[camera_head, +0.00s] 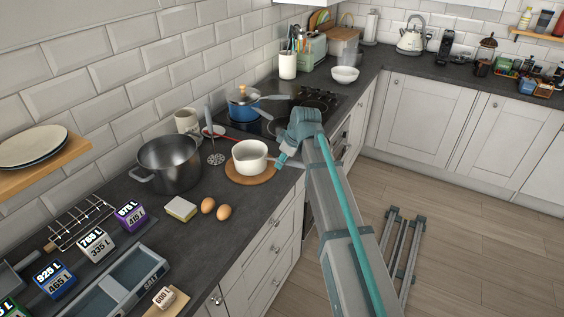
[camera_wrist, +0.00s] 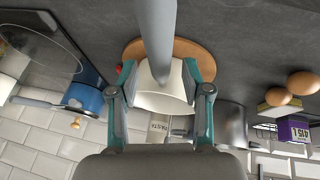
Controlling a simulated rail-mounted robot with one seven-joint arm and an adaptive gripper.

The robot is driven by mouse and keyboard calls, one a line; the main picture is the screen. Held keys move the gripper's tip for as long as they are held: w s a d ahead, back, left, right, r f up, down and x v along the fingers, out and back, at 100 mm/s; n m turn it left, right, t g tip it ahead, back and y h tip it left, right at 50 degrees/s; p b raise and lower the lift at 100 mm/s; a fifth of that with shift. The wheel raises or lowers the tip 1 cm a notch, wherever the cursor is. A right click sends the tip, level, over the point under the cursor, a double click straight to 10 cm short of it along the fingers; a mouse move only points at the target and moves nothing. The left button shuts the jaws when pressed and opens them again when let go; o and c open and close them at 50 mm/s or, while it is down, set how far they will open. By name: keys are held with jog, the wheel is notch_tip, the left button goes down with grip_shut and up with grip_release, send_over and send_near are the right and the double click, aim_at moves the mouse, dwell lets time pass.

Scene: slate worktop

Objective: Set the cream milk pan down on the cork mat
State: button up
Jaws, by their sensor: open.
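The cream milk pan (camera_head: 250,158) stands upright on the round cork mat (camera_head: 235,176), near the worktop's front edge. My gripper (camera_head: 281,160) is at the pan's right, on its handle side. In the wrist view the cream pan (camera_wrist: 165,98) shows between the two teal fingers of my open gripper (camera_wrist: 161,92). Its grey handle (camera_wrist: 155,35) runs between the fingers toward the camera. Whether a finger touches the handle cannot be told. The cork mat (camera_wrist: 196,53) shows behind the pan. In the head view the handle is largely hidden by my gripper.
A large steel pot (camera_head: 170,165) stands left of the mat. A blue pan (camera_head: 243,104) sits on the black hob (camera_head: 300,107) behind. A masher (camera_head: 215,150), a sponge (camera_head: 181,209) and two eggs (camera_head: 224,212) lie close by.

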jog(key=b+v, duration=0.1)
jog(key=v, duration=0.9)
jog(key=shift+b, duration=0.4)
